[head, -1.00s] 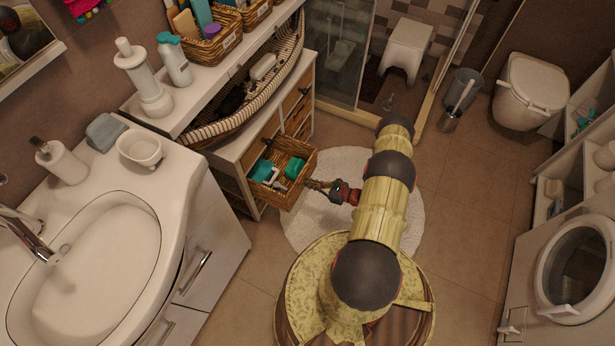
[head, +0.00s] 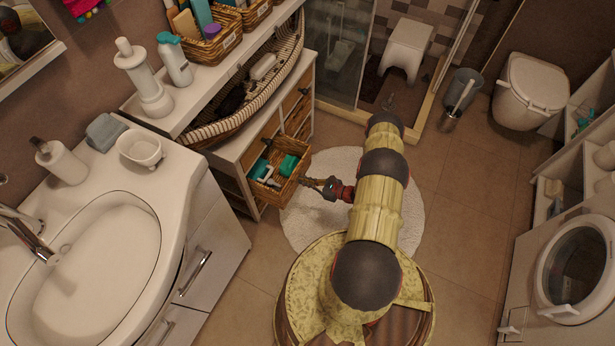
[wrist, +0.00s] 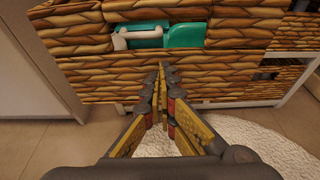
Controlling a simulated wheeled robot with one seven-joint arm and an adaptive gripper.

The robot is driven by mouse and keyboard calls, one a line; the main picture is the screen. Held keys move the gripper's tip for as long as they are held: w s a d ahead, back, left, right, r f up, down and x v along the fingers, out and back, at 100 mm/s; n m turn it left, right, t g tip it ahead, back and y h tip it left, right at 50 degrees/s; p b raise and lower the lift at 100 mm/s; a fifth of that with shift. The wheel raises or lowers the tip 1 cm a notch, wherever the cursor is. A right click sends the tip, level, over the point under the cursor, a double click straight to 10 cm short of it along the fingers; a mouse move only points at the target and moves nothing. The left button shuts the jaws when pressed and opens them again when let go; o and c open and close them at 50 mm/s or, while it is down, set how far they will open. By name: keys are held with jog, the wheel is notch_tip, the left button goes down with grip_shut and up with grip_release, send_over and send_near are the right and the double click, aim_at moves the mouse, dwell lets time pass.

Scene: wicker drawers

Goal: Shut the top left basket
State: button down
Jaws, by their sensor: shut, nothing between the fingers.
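The top left basket (head: 291,188) is a brown wicker drawer that sticks out of the white cabinet's front. It holds teal and white items (head: 287,165). In the wrist view its woven front (wrist: 110,70) fills the upper part, and teal and white show through the handle slot. My gripper (head: 304,181) is shut and empty, with its fingers pointing at the basket's front. In the wrist view the fingertips (wrist: 161,68) are at the woven front, just below the slot, and appear to touch it.
The white cabinet (head: 238,147) carries a boat-shaped basket (head: 215,127). Another wicker basket (head: 298,115) is beside the open one, further back. The sink counter (head: 190,170) is at left. A round white rug (head: 400,222) lies on the floor under my arm.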

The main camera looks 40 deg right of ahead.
jog(key=shift+w+a, duration=1)
jog(key=shift+w, duration=1.4)
jog(key=shift+w+a, duration=0.95)
jog(key=shift+w, duration=1.4)
jog(key=shift+w+a, duration=1)
jog(key=shift+w, duration=1.4)
jog(key=shift+s+d, duration=0.5)
jog(key=shift+s, duration=0.7)
jog(key=shift+s+d, duration=0.55)
jog(key=shift+s, duration=0.7)
jog(key=shift+s+d, duration=0.5)
jog(key=shift+s, duration=0.85)
